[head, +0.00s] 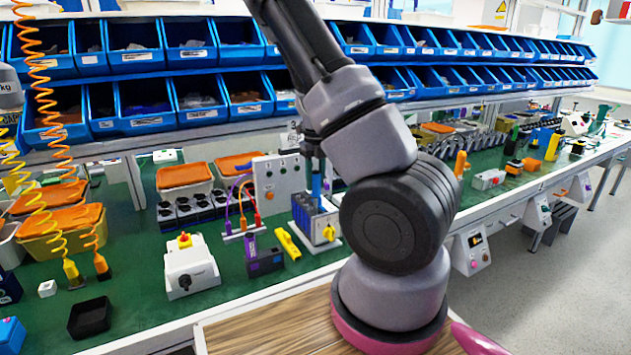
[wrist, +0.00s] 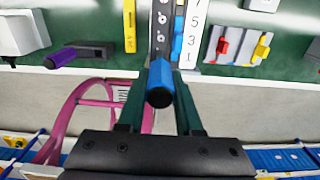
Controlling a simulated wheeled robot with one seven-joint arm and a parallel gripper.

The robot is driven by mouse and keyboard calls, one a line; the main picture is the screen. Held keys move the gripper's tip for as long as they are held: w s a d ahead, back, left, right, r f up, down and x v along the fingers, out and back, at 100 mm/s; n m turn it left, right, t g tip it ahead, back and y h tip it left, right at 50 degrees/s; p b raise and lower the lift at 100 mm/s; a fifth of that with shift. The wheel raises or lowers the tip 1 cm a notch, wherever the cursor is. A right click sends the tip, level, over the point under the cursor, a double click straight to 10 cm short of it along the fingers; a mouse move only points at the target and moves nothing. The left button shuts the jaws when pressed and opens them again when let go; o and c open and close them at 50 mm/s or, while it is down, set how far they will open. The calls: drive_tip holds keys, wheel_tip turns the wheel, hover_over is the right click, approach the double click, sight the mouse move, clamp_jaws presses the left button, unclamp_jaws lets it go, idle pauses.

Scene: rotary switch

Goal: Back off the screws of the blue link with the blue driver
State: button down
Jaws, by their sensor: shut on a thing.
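My gripper (wrist: 160,86) has green fingers and is shut on the blue driver (wrist: 160,97), whose round handle faces the wrist camera. In the head view the blue driver (head: 317,182) stands about upright above the grey terminal block (head: 312,222), partly behind my arm. The block shows in the wrist view as a dark strip (wrist: 162,22) beyond the handle. A blue piece (wrist: 178,40), apparently the blue link, lies along it. The driver's tip and the screw it may meet are hidden, so I cannot tell whether they touch.
A yellow tool (head: 287,243) and a purple-handled tool (head: 264,263) lie left of the block. A white plate with red and yellow levers (wrist: 240,45) is on the right. Blue bins line the back.

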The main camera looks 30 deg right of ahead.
drive_tip(key=n, duration=0.4)
drive_tip(key=shift+n, duration=0.3)
drive_tip(key=shift+n, duration=2.2)
